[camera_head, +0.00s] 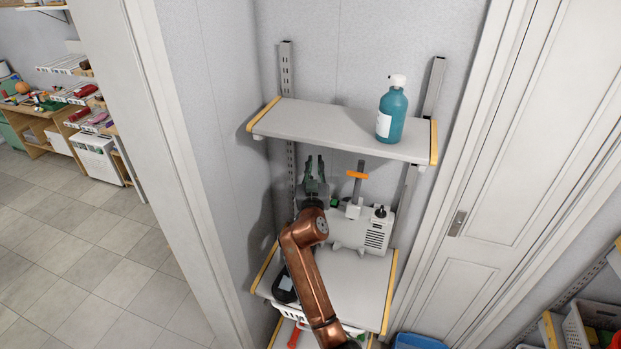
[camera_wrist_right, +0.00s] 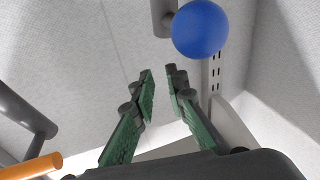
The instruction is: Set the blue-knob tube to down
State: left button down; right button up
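The blue knob (camera_wrist_right: 200,28) is a round ball at the top of the right wrist view, beside a short grey tube (camera_wrist_right: 164,16). It lies ahead and slightly right of my right gripper's fingertips, apart from them. My right gripper (camera_wrist_right: 159,76) is open with nothing between its green-padded fingers. In the head view the right gripper (camera_head: 315,168) points up beside the grey machine (camera_head: 350,230) on the middle shelf; I cannot make out the blue knob there. An orange handle (camera_head: 357,174) crosses a grey upright at the machine. My left gripper is not in view.
The upper shelf (camera_head: 330,120) overhangs behind the gripper and holds a teal bottle (camera_head: 392,112). The middle shelf (camera_head: 350,285) has bare room in front. An orange bar (camera_wrist_right: 32,167) shows at lower left in the wrist view. A wall stands close left.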

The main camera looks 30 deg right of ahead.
jog(key=s+f+n+t+y+p, duration=0.1)
jog(key=s+y, duration=0.1)
jog(key=s+n+t+y+p, duration=0.1)
jog(key=y, duration=0.1)
jog(key=s+f+t+y+p, duration=0.1)
jog(key=s+t+y, duration=0.1)
jog(key=y, duration=0.1)
jog(key=shift+s+d+f+n+p, duration=0.1)
jog(key=shift+s+f+n+p, duration=0.2)
jog(key=shift+n+p, duration=0.1)
grip_shut()
jog(key=s+a+f+t+y+p, duration=0.1)
jog(key=s+a+y+p, duration=0.15)
jog(key=s+y, duration=0.55)
jog(key=w+a+r+h+p, duration=0.1)
jog(key=w+r+p, duration=0.2)
jog(key=w, duration=0.6)
jog(key=shift+n, duration=0.3)
jog(key=f, duration=0.1)
jog(key=a+f, duration=0.1)
jog(key=f, duration=0.2)
jog(key=shift+s+a, duration=0.15)
jog(key=shift+s, duration=0.15)
jog(key=f, duration=0.1)
jog(key=f+b, duration=0.1)
jog(key=f, duration=0.1)
jog(key=s+a+f, duration=0.1)
jog(key=shift+f+b, duration=0.2)
jog(key=shift+b, duration=0.2)
